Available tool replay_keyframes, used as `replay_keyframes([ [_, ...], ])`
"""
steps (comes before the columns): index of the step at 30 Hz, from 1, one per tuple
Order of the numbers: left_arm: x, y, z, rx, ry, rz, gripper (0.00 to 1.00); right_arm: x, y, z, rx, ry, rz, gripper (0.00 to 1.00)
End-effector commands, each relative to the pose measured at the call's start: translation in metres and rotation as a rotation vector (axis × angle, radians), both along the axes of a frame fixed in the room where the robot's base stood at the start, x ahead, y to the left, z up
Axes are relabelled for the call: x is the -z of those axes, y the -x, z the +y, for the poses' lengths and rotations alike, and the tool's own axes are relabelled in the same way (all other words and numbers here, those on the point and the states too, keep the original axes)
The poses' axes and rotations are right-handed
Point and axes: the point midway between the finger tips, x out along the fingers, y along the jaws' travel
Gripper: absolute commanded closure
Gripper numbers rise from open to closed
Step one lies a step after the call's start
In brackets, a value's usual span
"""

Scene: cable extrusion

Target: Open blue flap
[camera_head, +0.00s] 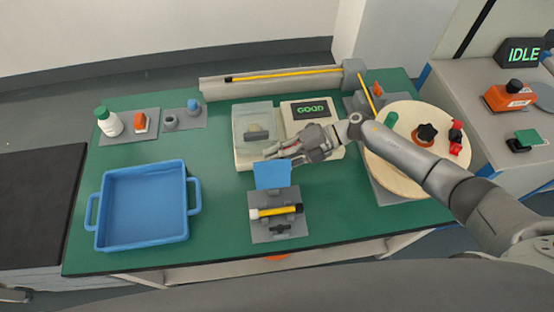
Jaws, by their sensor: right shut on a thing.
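The blue flap (272,176) stands raised at the back edge of a small grey fixture (260,229) at the front middle of the green table. My right gripper (272,157) reaches in from the right and is shut at the flap's top edge. A yellow cable piece (280,211) with a white end and a black end lies across the fixture, in front of the flap. My left gripper is not in view.
A blue tray (190,195) sits at the left. A device with a clear lid (252,115) and a "GOOD" screen (309,110) stand behind the gripper. A round wooden board (398,187) lies under my right arm.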

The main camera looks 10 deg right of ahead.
Motion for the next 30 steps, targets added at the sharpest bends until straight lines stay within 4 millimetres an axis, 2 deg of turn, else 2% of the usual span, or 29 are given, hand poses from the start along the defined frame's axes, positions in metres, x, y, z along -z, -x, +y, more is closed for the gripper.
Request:
replay_keyframes([
  [11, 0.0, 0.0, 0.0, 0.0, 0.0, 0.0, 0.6, 0.0, -0.001, 0.0, 0.002, 0.0, 0.004, 1.0],
  [12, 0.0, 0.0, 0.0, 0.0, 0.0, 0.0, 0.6, 0.001, -0.001, 0.0, 0.002, 0.0, 0.004, 0.76],
  [14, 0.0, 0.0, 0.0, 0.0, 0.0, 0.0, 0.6, 0.0, 0.0, 0.0, 0.001, 0.0, 0.004, 0.69],
  [24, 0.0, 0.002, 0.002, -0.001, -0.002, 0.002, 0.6, 0.0, 0.0, -0.002, 0.0, 0.001, 0.004, 0.69],
  [26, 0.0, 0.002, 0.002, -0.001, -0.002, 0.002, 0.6, -0.002, -0.001, -0.007, 0.001, 0.001, 0.004, 0.69],
  [30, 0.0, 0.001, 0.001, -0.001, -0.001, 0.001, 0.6, -0.01, -0.003, -0.028, 0.004, 0.004, 0.003, 0.69],
])
